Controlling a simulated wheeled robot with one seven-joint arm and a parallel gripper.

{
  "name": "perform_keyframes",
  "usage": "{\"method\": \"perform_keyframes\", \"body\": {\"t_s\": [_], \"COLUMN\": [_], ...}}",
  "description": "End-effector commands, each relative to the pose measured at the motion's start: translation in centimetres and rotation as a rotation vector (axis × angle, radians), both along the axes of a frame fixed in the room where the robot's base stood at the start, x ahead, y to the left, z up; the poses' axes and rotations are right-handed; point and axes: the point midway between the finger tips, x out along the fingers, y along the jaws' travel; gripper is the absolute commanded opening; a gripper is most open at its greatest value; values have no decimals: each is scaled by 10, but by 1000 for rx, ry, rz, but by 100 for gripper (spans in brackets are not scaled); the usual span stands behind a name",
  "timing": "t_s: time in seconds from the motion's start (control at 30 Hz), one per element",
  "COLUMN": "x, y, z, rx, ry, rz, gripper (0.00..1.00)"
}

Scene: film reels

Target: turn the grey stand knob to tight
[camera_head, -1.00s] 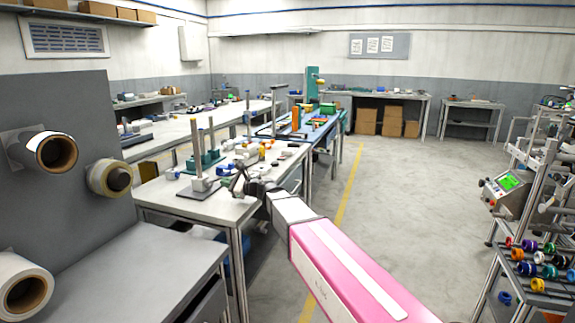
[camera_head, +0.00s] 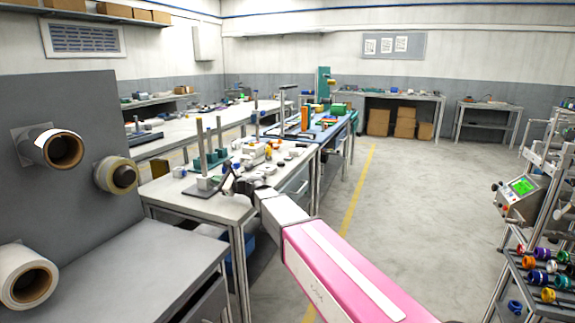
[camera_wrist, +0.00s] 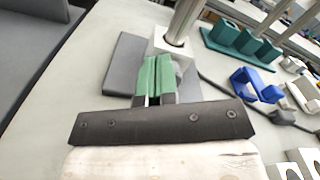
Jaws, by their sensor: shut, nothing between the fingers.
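The stand has a flat dark grey base, a pale block and an upright metal post (camera_head: 201,148) near the front of the workbench. In the wrist view the post (camera_wrist: 186,22) rises from the block, and the base (camera_wrist: 124,62) lies flat below. A rounded grey part, which looks like the knob (camera_wrist: 183,68), shows just right of my gripper's fingers and is partly hidden by them. My gripper (camera_wrist: 157,64) is shut and empty, its green finger pads together in front of the block. In the head view my gripper (camera_head: 227,180) is just right of the stand; contact cannot be told.
The workbench (camera_head: 163,190) has several small parts behind. A grey panel with rolls (camera_head: 90,85) stands at left.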

Motion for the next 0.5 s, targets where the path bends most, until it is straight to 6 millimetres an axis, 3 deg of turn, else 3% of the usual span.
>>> {"method": "perform_keyframes", "body": {"t_s": [0.1, 0.5], "x": [5, 9], "y": [10, 15], "z": [1, 2], "rx": [4, 8], "ry": [0, -1], "rz": [6, 9], "gripper": [0, 0]}}
